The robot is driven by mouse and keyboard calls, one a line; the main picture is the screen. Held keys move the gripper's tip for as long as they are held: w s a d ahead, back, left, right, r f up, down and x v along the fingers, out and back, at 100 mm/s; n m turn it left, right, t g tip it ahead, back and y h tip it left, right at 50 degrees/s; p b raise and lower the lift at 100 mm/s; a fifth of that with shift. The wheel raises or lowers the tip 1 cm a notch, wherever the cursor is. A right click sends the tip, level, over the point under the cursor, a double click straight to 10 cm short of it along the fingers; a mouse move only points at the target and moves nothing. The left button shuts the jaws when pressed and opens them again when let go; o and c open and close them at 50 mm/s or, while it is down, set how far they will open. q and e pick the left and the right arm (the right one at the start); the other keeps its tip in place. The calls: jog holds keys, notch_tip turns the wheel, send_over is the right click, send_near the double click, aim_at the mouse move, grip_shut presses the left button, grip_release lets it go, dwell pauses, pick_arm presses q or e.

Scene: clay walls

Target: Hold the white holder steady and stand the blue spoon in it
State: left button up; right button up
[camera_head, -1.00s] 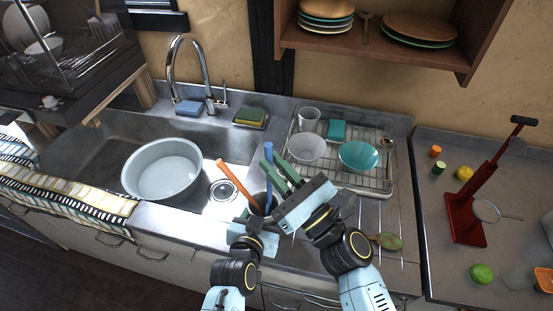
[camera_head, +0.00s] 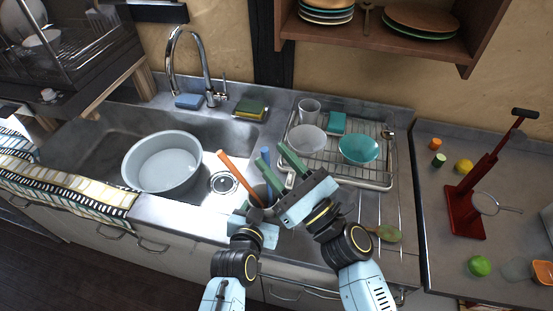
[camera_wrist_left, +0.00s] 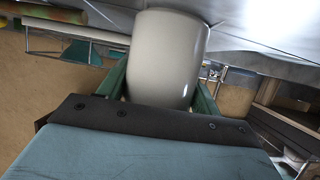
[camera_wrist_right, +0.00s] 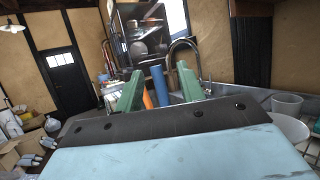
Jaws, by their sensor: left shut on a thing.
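The white holder (camera_wrist_left: 168,58) stands upright between the green fingers of my left gripper (camera_head: 258,208), which is shut on it. In the head view the holder is mostly hidden by my grippers. The blue spoon (camera_head: 265,154) stands handle up at the holder, leaning slightly, its lower end hidden. My right gripper (camera_head: 271,156) is open, its green fingers spread. In the right wrist view the blue spoon handle (camera_wrist_right: 160,86) shows between these fingers, apparently free of them. An orange handle (camera_head: 238,178) also sticks up from the holder, leaning left.
A sink with a grey-white basin (camera_head: 162,162) lies to the left. A dish rack (camera_head: 378,180) with a cup, bowls and a teal sponge stands behind right. A green-ended spoon (camera_head: 388,234) lies right of my right gripper. A red press (camera_head: 465,212) stands farther right.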

jog(key=v, duration=1.1)
jog(key=shift+s+d+f, duration=0.2)
jog(key=shift+d, duration=0.05)
pick_arm(q)
jog(key=o, duration=1.3)
jog(key=shift+o, duration=0.2)
